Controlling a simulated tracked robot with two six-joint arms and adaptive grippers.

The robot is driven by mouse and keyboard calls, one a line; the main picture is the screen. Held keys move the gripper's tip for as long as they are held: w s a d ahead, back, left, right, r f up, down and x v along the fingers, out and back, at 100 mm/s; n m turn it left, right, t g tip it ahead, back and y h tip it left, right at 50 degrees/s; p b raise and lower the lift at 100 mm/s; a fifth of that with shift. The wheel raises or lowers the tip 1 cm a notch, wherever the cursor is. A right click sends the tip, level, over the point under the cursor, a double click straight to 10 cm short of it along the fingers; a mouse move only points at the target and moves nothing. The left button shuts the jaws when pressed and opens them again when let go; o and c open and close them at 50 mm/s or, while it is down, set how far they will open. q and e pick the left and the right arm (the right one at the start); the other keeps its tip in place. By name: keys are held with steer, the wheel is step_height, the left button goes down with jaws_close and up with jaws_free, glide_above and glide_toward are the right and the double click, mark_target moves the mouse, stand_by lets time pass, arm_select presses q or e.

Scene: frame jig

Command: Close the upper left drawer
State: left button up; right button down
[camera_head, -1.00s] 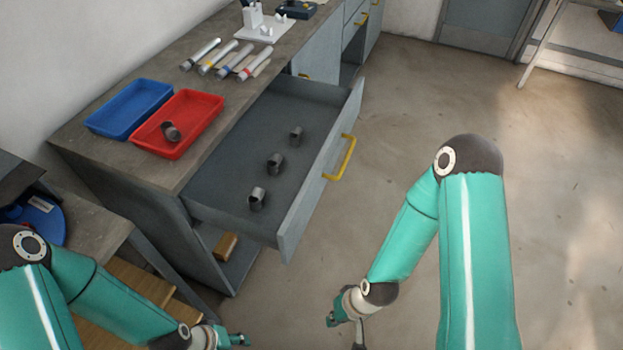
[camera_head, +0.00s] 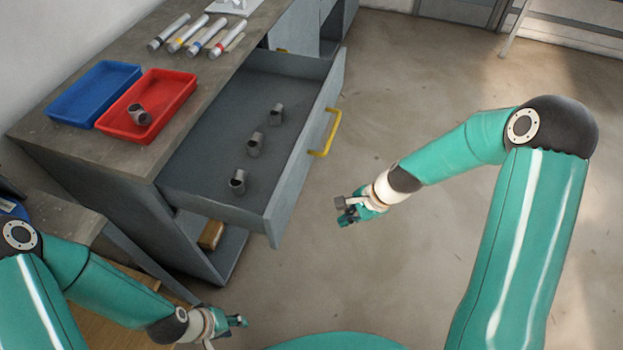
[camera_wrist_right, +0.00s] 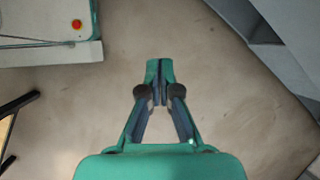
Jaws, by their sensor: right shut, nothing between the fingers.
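The upper left drawer (camera_head: 215,190) is a grey drawer pulled well out of the workbench, with a yellow handle (camera_head: 326,134) on its front. Several dark grey pipe fittings (camera_head: 255,145) stand inside it. My right gripper (camera_head: 345,211) is in front of the drawer, to the right of its front panel and below the handle in the picture, apart from both. In the right wrist view the right gripper (camera_wrist_right: 160,82) is shut and empty over the floor. My left gripper (camera_head: 240,321) is low, in front of the bench's near end; its fingers are too small to read.
On the benchtop lie a blue tray (camera_head: 52,112), a red tray (camera_head: 187,82) with one fitting, and several silver tubes (camera_head: 186,38). A brown block (camera_head: 211,235) lies on the shelf below the drawer. The floor (camera_head: 420,240) to the right is clear.

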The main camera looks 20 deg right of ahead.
steer(key=w+d+r+m+t+y+b, duration=0.2)
steer(key=w+d+r+m+t, duration=0.15)
steer(key=w+r+m, duration=0.6)
steer(key=n, duration=0.2)
glide_toward(301, 176)
steer(key=shift+g, duration=0.35)
steer(key=x, duration=0.3)
steer(key=d+x, duration=0.1)
steer(key=x, duration=0.1)
steer(key=shift+w+a+f+p, duration=0.15)
steer(key=shift+f+p, duration=0.2)
steer(key=shift+f, duration=0.05)
steer(key=shift+w+a, duration=0.4)
steer(key=shift+a, duration=0.15)
arm_select(q)
step_height(301, 176, down, 2)
steer(key=shift+f, duration=0.1)
arm_select(e)
steer(key=shift+f, duration=0.1)
